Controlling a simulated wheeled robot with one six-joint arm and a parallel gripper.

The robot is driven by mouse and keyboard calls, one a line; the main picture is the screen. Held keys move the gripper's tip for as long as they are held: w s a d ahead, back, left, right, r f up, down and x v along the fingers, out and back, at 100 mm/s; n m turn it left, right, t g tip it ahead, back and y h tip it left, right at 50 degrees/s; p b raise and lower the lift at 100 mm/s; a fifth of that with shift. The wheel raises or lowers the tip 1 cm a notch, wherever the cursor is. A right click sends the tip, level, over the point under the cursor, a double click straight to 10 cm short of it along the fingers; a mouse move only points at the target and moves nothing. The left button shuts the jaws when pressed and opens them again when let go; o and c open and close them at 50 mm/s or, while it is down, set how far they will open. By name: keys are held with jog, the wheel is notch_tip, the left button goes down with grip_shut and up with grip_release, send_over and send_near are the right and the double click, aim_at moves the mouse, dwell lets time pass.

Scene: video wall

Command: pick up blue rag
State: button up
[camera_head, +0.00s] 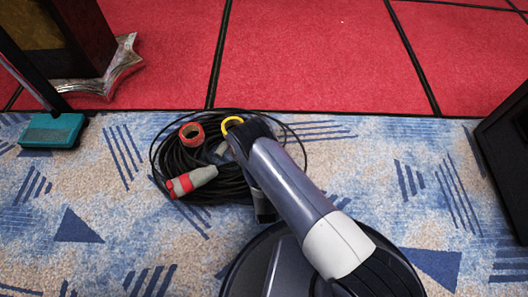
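I cannot make out a blue rag in the head view; the blue triangles and stripes seen there belong to the carpet (110,240). My arm reaches up from the bottom right, over a coil of black cable. The dark end of my arm, with my gripper (240,134), is over the upper part of the coil. A yellow ring shows beside it; I cannot tell what it belongs to. The fingers are not clear, so whether they are open or shut, or hold anything, cannot be seen.
The black cable coil (170,158) has red and grey plugs (190,182). A teal block (51,131) at the foot of a dark pole, a dark box (88,40) and crumpled clear plastic (118,70) are at left. Red panels (310,55) lie beyond. A black object (508,150) is at right.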

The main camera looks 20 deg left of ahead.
jog(key=c, duration=1.4)
